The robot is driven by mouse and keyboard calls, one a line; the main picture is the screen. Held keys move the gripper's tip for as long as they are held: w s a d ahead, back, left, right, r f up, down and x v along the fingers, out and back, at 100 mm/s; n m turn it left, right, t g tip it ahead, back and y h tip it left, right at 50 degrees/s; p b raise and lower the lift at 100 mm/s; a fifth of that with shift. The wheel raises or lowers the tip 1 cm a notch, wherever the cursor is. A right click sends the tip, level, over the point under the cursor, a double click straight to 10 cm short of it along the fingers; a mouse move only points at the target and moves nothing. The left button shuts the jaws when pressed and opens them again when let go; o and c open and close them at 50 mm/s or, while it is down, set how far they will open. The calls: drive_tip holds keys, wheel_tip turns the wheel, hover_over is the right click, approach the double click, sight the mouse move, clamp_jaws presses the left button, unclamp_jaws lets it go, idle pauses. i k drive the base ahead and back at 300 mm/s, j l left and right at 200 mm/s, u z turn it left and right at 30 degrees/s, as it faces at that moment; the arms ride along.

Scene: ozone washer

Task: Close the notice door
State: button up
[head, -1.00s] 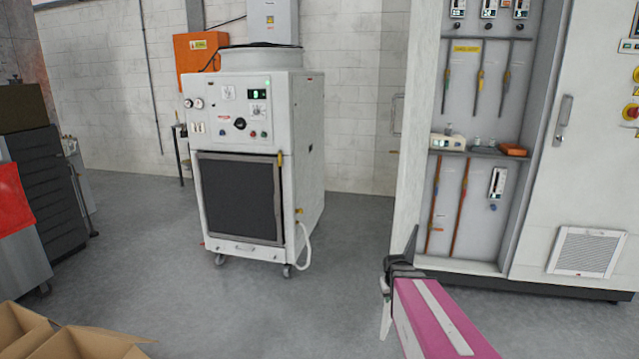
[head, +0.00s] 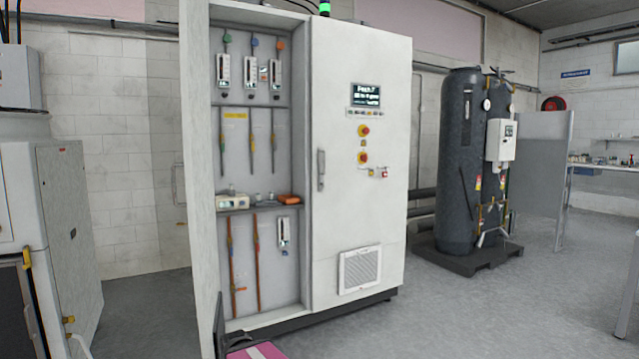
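A tall white cabinet (head: 362,220) stands in the middle of the head view. Its right side is a flat white door panel with a vertical handle (head: 321,170), and this panel looks shut. Its left compartment (head: 262,160) is uncovered, with its shelves and gauges showing. A tall white panel (head: 197,150) runs along the compartment's left edge. I cannot tell whether it is a swung-open door or the side wall, and no notice is readable on it. My gripper (head: 219,335) shows only partly at the bottom edge, in front of the cabinet's lower left; its opening is hidden.
A white machine (head: 70,220) stands at the left, with a strip of floor (head: 150,310) between it and the cabinet. A dark tank (head: 460,160) on a dark base stands to the right. Grey floor (head: 480,310) is clear at the lower right.

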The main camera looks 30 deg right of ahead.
sight(193, 15)
drive_tip(key=z, duration=0.8)
drive_tip(key=j+u, duration=0.25)
drive_tip(key=j, duration=1.1)
drive_tip(key=i+j+z, duration=0.1)
drive_tip(key=j, duration=0.3)
